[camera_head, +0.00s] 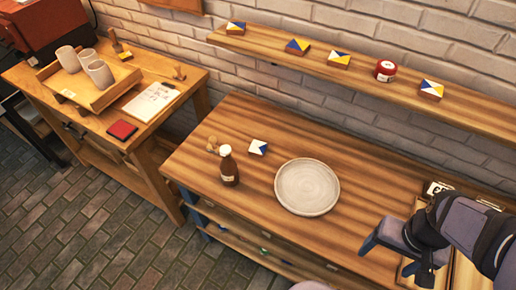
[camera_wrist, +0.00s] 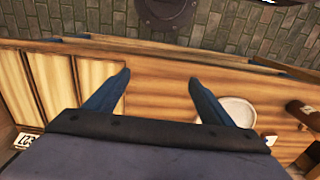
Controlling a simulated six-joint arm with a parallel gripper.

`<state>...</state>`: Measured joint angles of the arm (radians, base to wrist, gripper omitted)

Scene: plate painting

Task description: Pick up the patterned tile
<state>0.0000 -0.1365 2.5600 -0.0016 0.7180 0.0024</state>
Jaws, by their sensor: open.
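A small patterned tile (camera_head: 258,147) with white, blue and yellowish parts lies flat on the wooden table, left of and behind the round plate (camera_head: 307,187). More patterned tiles stand on the wall shelf: one at the left end (camera_head: 236,28), a blue and yellow one (camera_head: 298,47), a third (camera_head: 339,60) and one at the right (camera_head: 431,90). My gripper (camera_head: 396,259) is open and empty at the table's right front, well away from every tile. In the wrist view my two spread fingers (camera_wrist: 160,78) show over the table, with the plate (camera_wrist: 239,110) to their right.
A dark bottle (camera_head: 228,166) stands close to the table tile, left of the plate. A red-and-white round container (camera_head: 385,70) sits on the shelf (camera_head: 400,94). A side table at left holds a tray (camera_head: 98,97) with several cups. The table between gripper and plate is clear.

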